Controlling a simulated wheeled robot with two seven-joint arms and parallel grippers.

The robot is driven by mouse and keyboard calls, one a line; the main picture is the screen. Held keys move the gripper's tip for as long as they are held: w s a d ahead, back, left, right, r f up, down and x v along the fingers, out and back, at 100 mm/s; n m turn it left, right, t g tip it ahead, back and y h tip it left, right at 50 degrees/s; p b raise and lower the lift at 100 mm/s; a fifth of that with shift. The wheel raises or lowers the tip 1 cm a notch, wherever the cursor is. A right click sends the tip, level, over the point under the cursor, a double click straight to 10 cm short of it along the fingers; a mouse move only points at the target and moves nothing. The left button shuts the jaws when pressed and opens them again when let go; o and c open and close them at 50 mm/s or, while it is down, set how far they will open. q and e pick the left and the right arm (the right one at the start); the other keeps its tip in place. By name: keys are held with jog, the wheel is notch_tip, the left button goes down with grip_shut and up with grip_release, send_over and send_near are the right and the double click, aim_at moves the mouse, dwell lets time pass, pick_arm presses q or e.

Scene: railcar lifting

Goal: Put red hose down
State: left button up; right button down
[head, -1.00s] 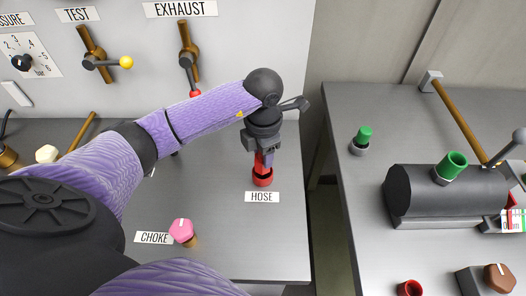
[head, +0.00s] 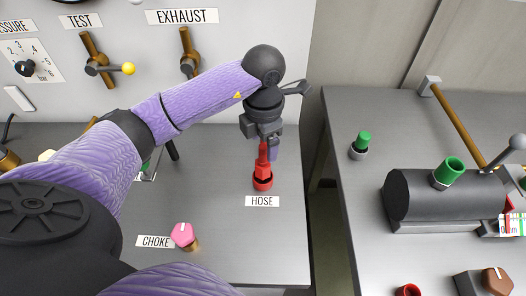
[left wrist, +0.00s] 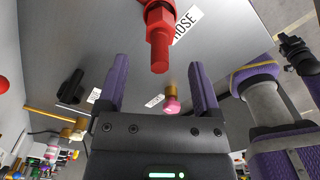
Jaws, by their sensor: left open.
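The red hose end (head: 263,161) stands upright in a red socket (head: 262,184) behind the HOSE label (head: 262,201) on the left table. My left gripper (head: 268,145) is directly above and around the top of the hose in the head view. In the left wrist view the fingers (left wrist: 158,85) are spread apart, and the red hose end (left wrist: 160,45) lies beyond their tips with nothing gripped.
A pink CHOKE knob (head: 183,235) stands at the front left of the same table. A gap separates this table from the right table, which holds a dark cylinder (head: 440,192) and a green cap (head: 363,139). The panel with levers (head: 187,55) rises behind.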

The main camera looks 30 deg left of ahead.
pick_arm(q)
notch_tip(320, 180, up, 7)
jog(key=shift+f+p, duration=0.1)
jog(key=shift+p, duration=0.2)
